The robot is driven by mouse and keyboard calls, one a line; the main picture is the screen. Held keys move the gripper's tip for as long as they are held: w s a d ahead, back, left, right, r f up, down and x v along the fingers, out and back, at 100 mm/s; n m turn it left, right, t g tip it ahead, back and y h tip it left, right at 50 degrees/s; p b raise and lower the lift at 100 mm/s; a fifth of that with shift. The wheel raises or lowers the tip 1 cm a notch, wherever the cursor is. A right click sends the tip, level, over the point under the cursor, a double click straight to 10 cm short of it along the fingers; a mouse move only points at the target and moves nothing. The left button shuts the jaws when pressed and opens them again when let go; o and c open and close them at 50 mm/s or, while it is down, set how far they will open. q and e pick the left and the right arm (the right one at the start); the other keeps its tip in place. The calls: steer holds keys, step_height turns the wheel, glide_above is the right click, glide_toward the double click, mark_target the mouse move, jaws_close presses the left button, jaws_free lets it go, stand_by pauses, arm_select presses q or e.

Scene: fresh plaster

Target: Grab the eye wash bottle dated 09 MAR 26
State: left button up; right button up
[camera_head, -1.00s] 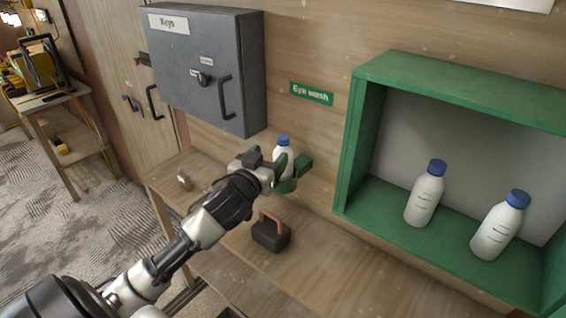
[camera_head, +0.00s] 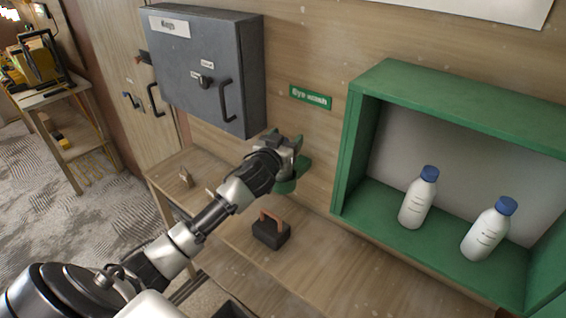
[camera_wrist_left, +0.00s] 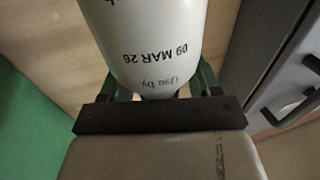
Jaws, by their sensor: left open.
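In the left wrist view a white bottle (camera_wrist_left: 150,35) fills the top middle, its label upside down and reading "Use by 09 MAR 26". In the head view my left gripper (camera_head: 292,150) is at the small green wall holder (camera_head: 290,186) below the "Eye wash" sign and hides this bottle. The gripper is open, with the bottle close in front of its dark palm bar. Two more white bottles with blue caps, a left one (camera_head: 415,204) and a right one (camera_head: 484,236), stand in the green wall box (camera_head: 345,180); their dates are too small to read. My right gripper is not in view.
A grey key cabinet (camera_head: 205,60) hangs on the wall, close above and left of the gripper. A black block with an orange handle (camera_head: 271,232) stands on the wooden bench (camera_head: 330,262) below. The bench front right of it is clear.

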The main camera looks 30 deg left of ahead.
arm_select(q)
steer(key=shift+s, duration=0.1)
steer(key=shift+c, duration=0.7)
jaws_close()
